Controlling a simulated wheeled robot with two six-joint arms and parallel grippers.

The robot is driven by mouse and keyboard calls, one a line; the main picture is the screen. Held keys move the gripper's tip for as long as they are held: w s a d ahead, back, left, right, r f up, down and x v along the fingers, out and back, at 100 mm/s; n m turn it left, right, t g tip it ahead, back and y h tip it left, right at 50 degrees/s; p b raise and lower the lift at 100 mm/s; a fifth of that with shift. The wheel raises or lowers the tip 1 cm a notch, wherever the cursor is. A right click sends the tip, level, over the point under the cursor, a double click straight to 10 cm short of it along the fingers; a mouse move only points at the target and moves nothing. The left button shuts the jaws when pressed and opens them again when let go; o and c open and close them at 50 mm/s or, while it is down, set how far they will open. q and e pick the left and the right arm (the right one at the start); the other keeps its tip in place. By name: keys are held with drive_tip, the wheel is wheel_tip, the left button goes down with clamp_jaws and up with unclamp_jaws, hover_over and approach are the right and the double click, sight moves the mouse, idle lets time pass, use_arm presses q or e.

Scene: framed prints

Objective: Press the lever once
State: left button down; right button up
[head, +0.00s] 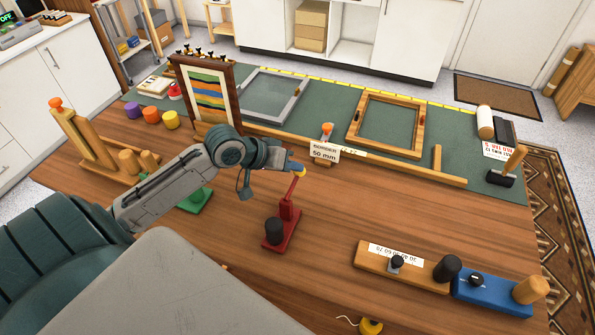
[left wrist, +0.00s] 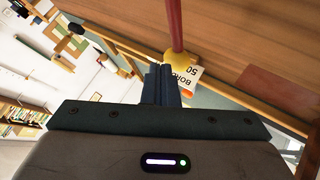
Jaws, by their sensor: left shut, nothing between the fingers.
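A red lever (head: 290,200) rises from a red base (head: 276,243) with a black cylinder (head: 274,231) at its near end, on the wooden table. The lever stands raised, slightly tilted, with a yellow tip (head: 301,173). In the left wrist view the red rod (left wrist: 174,22) ends in the yellow tip (left wrist: 182,59). My left gripper (head: 294,167) is shut and empty at the yellow tip. Its fingers (left wrist: 160,84) also show in the left wrist view, overlapping the tip's edge; I cannot tell whether they touch. My right gripper is not in view.
A green device (head: 195,201) is partly hidden under my left arm. A label reading "BORDER 50 mm" (head: 324,152) stands behind the lever. Wooden (head: 353,259) and blue (head: 490,292) blocks lie at front right. Frames (head: 389,123) lie on the green mat behind.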

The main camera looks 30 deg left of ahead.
use_arm(q)
drive_tip(key=shift+f+b, duration=0.8)
drive_tip(key=shift+f, duration=0.7)
idle(1.1)
idle(0.5)
drive_tip(key=shift+r+p, duration=1.9)
drive_tip(key=shift+p, duration=0.4)
wheel_tip(320, 180, up, 5)
drive_tip(key=p, duration=0.6)
hover_over(296, 174)
drive_tip(key=s, duration=0.1)
drive_tip(key=shift+s+a, duration=0.15)
drive_tip(key=shift+s, duration=0.05)
